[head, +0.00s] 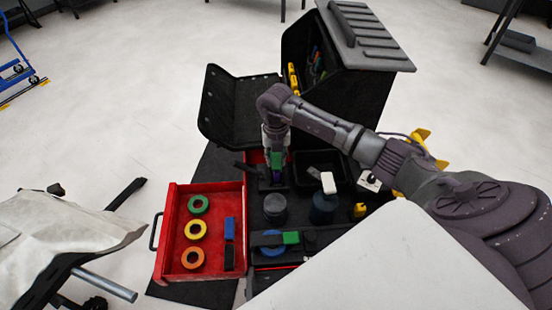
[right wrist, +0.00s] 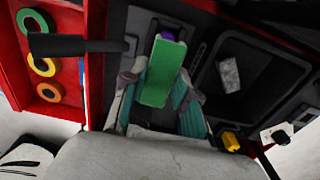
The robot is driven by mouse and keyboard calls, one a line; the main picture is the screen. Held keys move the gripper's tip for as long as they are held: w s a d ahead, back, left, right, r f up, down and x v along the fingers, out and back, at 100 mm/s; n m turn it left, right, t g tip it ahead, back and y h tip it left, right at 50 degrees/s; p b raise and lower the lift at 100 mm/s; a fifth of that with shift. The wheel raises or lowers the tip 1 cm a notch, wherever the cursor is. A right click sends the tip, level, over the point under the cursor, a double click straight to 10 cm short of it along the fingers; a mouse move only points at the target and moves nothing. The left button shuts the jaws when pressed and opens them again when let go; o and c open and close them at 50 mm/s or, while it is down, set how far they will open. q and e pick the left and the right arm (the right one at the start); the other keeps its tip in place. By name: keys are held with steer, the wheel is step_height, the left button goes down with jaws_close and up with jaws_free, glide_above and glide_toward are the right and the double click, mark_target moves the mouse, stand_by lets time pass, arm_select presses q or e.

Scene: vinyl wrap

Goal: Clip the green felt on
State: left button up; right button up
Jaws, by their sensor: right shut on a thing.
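My right gripper (head: 277,152) reaches down over the tool cart's back compartment and is shut on the green felt (right wrist: 157,75). The right gripper (right wrist: 163,92) has its two teal-padded fingers on either side of the green piece in the right wrist view. A purple piece (right wrist: 168,36) shows at the felt's far end; I cannot tell whether the two are joined. The purple piece also shows below the felt in the head view (head: 276,176). My left gripper is in neither view.
A red drawer (head: 176,240) holds green, yellow and orange tape rolls and blue and black blocks. Another green piece (head: 291,237) lies in the front tray. Dark round containers (head: 275,208) stand nearby. The black lid (head: 228,125) stands open behind.

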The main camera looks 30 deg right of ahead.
steer(key=shift+f+b, duration=0.85)
steer(key=shift+f, duration=0.2)
stand_by(1.7)
steer(key=o, duration=0.8)
steer(key=shift+o, duration=0.2)
step_height(320, 180, up, 12)
stand_by(0.3)
